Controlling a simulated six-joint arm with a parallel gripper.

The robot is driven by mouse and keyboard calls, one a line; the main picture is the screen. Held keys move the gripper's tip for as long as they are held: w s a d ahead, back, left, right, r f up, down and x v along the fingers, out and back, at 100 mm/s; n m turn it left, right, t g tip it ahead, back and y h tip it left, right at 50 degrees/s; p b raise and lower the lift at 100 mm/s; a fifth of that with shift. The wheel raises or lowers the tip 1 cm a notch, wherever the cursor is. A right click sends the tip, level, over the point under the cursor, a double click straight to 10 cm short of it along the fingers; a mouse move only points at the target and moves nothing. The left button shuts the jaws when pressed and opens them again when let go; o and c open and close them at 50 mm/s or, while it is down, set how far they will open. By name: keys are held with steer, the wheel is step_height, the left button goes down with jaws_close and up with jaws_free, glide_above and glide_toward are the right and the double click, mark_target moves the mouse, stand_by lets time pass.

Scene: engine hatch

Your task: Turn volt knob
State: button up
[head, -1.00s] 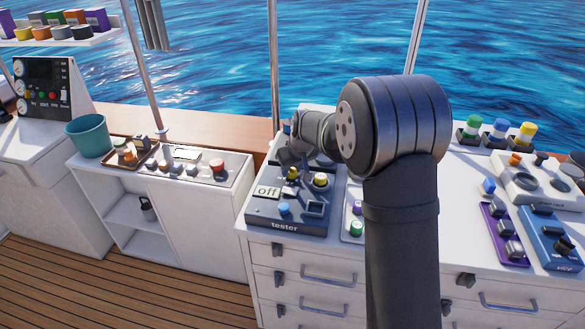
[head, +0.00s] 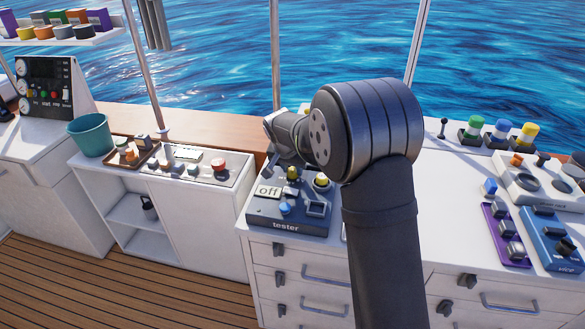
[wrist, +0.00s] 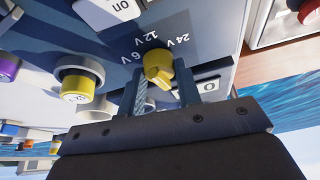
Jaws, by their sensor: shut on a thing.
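The volt knob (wrist: 158,66) is a yellow knob on the dark blue tester panel (wrist: 225,68), with 6V, 12V and 24V printed around it. My gripper (wrist: 161,74) is shut on the knob, one finger on each side. In the head view the knob (head: 293,173) shows on the tester (head: 262,212), just below my wrist. The fingertips are hidden there behind the wrist and arm. I cannot tell exactly which mark the knob points to.
A second yellow cylinder (wrist: 76,86) in a grey ring stands beside the knob. A white "off" plate (head: 267,192) and a blue button (head: 285,208) are on the tester. A blue device (head: 551,240) and coloured buttons are at the right. The middle of the white counter looks clear.

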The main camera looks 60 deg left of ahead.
steer(key=shift+m, duration=0.5)
steer(key=shift+h, duration=0.3)
steer(key=o, duration=1)
steer(key=v, duration=1.7)
steer(key=shift+s+r, duration=0.1)
steer(key=shift+s, duration=0.2)
steer(key=x, duration=1.7)
steer(key=shift+w, duration=0.3)
